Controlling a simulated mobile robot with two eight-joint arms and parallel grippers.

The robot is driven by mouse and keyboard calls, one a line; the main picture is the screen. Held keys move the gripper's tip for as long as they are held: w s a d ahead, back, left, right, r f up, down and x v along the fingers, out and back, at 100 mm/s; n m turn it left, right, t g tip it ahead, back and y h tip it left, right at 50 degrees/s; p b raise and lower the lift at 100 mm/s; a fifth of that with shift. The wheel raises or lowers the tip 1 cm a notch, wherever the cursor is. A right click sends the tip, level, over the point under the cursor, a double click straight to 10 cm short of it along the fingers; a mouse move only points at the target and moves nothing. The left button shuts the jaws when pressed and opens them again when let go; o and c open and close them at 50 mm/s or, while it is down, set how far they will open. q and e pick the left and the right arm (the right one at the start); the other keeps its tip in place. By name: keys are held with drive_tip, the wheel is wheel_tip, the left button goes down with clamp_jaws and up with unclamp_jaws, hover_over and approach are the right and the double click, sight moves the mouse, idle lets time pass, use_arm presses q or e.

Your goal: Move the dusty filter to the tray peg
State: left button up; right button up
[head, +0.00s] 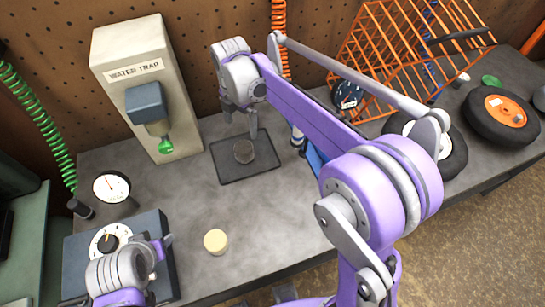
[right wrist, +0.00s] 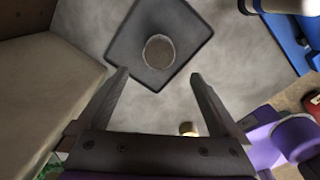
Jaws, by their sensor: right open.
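A dark grey, dusty-looking round filter (head: 244,151) sits on the flat dark square tray (head: 228,173) in the middle of the bench. In the right wrist view the filter (right wrist: 160,51) lies just beyond my fingertips, on the tray (right wrist: 125,54). No tray peg can be made out; I cannot tell whether the filter is around one. My right gripper (head: 240,118) is open and empty, pointing down above the tray. Its spread fingers also show in the right wrist view (right wrist: 158,76). My left gripper (head: 160,246) is near the dial box; its jaws are unclear.
A pale cream disc (head: 215,241) lies on the bench in front of the tray. The water trap (head: 145,85) stands behind left. A dial box (head: 75,250) and gauge (head: 112,187) are at left. Wheels (head: 500,115) and an orange rack (head: 400,50) fill the right.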

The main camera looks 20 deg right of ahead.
drive_tip(key=s+d+f+m+t, duration=0.2)
drive_tip(key=s+d+m, duration=0.1)
drive_tip(key=s+m, duration=0.9)
drive_tip(key=s+d+f+m+t, duration=0.2)
drive_tip(key=s+d+m+t, duration=0.1)
drive_tip(key=s+m, duration=0.8)
drive_tip(key=shift+s+d+f+m+t, duration=0.2)
drive_tip(key=shift+s+d+m+t, duration=0.15)
drive_tip(key=shift+d+m, duration=0.45)
